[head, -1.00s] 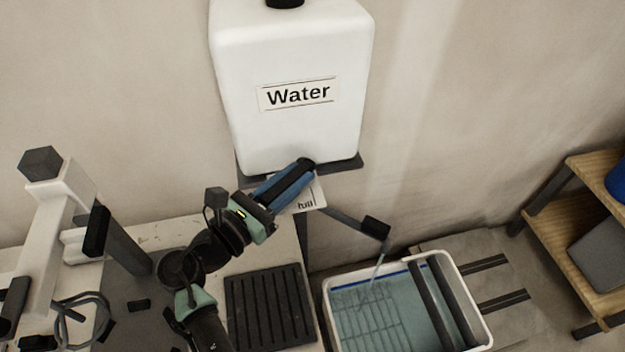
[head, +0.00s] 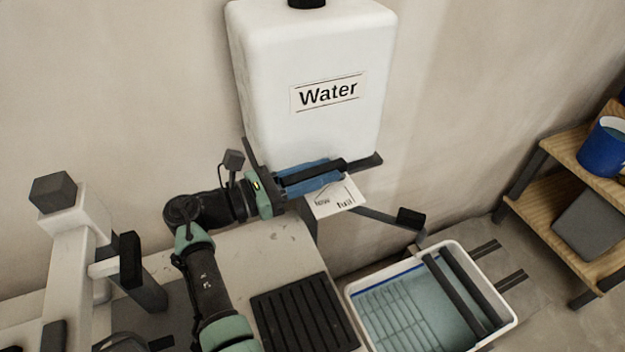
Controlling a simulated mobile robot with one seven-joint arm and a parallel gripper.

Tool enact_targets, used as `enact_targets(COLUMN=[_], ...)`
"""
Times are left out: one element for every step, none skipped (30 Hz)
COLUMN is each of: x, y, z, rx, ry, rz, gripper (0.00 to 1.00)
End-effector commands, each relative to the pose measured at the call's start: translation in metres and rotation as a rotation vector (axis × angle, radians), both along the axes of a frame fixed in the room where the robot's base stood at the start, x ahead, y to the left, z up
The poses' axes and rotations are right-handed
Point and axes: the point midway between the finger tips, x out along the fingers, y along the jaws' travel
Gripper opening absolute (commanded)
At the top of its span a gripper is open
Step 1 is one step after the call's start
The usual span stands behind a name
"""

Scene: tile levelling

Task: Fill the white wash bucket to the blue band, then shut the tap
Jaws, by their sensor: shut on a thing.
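My gripper (head: 325,174) is beneath the white water tank (head: 315,70), its blue-padded fingers roughly level and shut on the tap handle, which they mostly hide. A card (head: 336,199) marked "low" and "full" shows just below the fingers. The dark spout (head: 409,219) reaches out to the right, over the back edge of the white wash bucket (head: 514,318). The bucket holds blue-green water (head: 405,312) over a grid. A blue band (head: 388,273) shows along the inner back wall, with the water close below it. At most a faint short trace shows under the spout; whether water still runs is unclear.
Two dark bars (head: 458,296) lie across the bucket's right part. A black ribbed mat (head: 303,315) lies on the bench left of the bucket. A wooden shelf (head: 575,150) with a blue pail (head: 604,147) stands at the right.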

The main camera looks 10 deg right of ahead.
Motion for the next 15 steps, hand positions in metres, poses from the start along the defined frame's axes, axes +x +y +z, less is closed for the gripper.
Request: enact_targets(x=[0.0007, 0.0006, 0.0006, 0.0005, 0.0003, 0.0000, -0.0001, -0.0001, -0.0001, -0.0002, -0.0003, -0.0004, -0.0005, -0.0005, -0.0006], y=[0.0023, 0.0023, 0.0024, 0.0024, 0.0023, 0.0022, 0.0022, 0.0022, 0.0022, 0.0020, 0.0020, 0.0020, 0.0019, 0.0019, 0.0018], z=[-0.0029, -0.0025, -0.0023, -0.0023, -0.0022, -0.0018, -0.0016, -0.0014, -0.0011, -0.0010, -0.0009, -0.0007, -0.0007, -0.0006, -0.0005], rx=[0.001, 0.001, 0.002, 0.002, 0.002, 0.003, 0.003, 0.003, 0.003, 0.004, 0.004, 0.004, 0.005, 0.005, 0.005], ry=[-0.001, -0.001, 0.000, 0.000, 0.000, 0.000, 0.000, 0.000, 0.000, 0.000, 0.000, 0.000, 0.000, 0.000, 0.000], rz=[-0.011, -0.020, -0.029, -0.035, -0.041, -0.048, -0.052, -0.056, -0.059, -0.061, -0.063, -0.065, -0.066, -0.066, -0.067], gripper=[0.00, 0.00, 0.00, 0.00, 0.00, 0.00, 0.00, 0.00, 0.00, 0.00, 0.00, 0.00, 0.00, 0.00, 0.00])
